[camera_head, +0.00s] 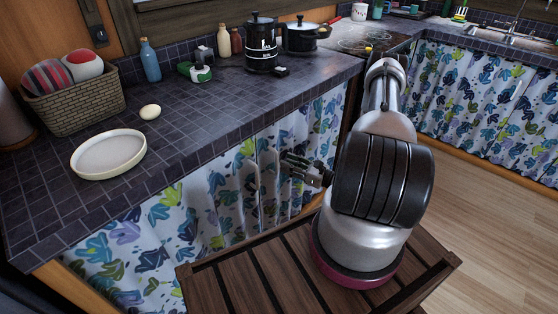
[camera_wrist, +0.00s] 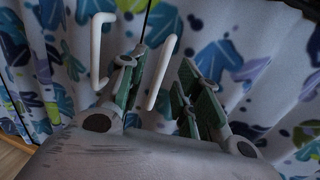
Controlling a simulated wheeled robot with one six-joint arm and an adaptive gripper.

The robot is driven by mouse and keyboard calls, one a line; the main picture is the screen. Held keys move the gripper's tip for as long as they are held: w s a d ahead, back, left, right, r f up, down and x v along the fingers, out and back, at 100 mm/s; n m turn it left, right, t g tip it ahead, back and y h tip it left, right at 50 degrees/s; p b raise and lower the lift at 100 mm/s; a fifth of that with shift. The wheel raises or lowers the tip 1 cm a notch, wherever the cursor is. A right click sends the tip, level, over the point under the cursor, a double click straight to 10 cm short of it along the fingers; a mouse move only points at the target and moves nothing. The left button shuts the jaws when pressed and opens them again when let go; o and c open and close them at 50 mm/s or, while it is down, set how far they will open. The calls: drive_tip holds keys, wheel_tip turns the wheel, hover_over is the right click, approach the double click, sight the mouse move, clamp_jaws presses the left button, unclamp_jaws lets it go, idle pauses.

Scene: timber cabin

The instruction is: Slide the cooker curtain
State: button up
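The cooker curtain (camera_head: 230,195) hangs below the tiled counter, white with blue, green and purple leaves. In the wrist view it fills the background as two panels, a left panel (camera_wrist: 70,25) and a right panel (camera_wrist: 225,35), with a dark gap between them near the top. A white bracket-shaped handle stands on each side of the gap, a left handle (camera_wrist: 97,50) and a right handle (camera_wrist: 161,72). My gripper (camera_head: 287,163) is close in front of the curtain. In the wrist view my gripper (camera_wrist: 163,65) is open, its green-padded fingers either side of the right handle; contact cannot be told.
The counter (camera_head: 200,125) above holds a plate (camera_head: 108,154), an egg (camera_head: 150,111), a basket (camera_head: 75,107), a blue bottle (camera_head: 150,62) and a black kettle (camera_head: 262,45). A slatted wooden surface (camera_head: 235,270) lies below my arm. Wooden floor (camera_head: 480,220) is clear at right.

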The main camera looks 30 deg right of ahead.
drive_tip(key=v, duration=0.5)
drive_tip(key=shift+s+d, duration=0.1)
drive_tip(key=shift+s, duration=0.2)
